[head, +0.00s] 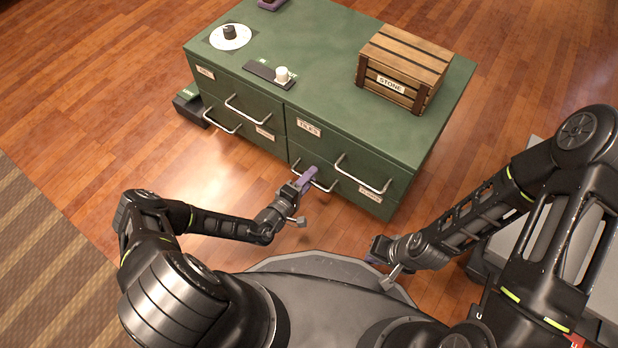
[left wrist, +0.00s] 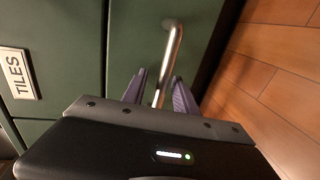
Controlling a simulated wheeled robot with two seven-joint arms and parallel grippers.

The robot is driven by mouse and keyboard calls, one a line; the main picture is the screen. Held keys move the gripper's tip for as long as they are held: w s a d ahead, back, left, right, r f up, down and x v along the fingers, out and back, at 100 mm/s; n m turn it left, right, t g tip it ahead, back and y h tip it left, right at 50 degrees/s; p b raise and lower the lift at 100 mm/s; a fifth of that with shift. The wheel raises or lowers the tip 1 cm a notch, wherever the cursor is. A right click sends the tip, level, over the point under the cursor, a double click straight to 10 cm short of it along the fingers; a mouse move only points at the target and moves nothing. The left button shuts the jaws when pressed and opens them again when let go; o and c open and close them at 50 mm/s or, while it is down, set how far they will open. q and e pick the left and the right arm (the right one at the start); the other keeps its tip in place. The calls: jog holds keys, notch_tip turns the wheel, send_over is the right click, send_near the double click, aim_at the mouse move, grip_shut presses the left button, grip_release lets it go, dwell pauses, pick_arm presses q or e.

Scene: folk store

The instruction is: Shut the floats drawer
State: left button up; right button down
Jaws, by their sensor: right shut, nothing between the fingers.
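The green drawer cabinet (head: 300,75) stands ahead, with two columns of drawers. The drawer labelled TILES (head: 308,128) is at the upper right of its front; its label also shows in the left wrist view (left wrist: 19,74). A lower right drawer label (head: 370,194) is too small to read, so I cannot tell which drawer is the floats one. My left gripper (head: 304,180) is at the lower right drawer's handle (head: 322,186). In the left wrist view its purple fingers are apart, with a metal handle (left wrist: 172,50) between them. My right gripper (head: 378,250) is shut and empty, apart from the cabinet.
A dark box-like part (head: 192,108) sticks out low at the left. Wooden floor (head: 100,110) is clear to the left.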

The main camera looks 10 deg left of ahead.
pick_arm(q)
jog(key=shift+s, duration=0.1)
jog(key=p+v, duration=0.3)
jog(key=v, duration=0.4)
jog(key=shift+s, duration=0.3)
jog(key=shift+a, duration=0.1)
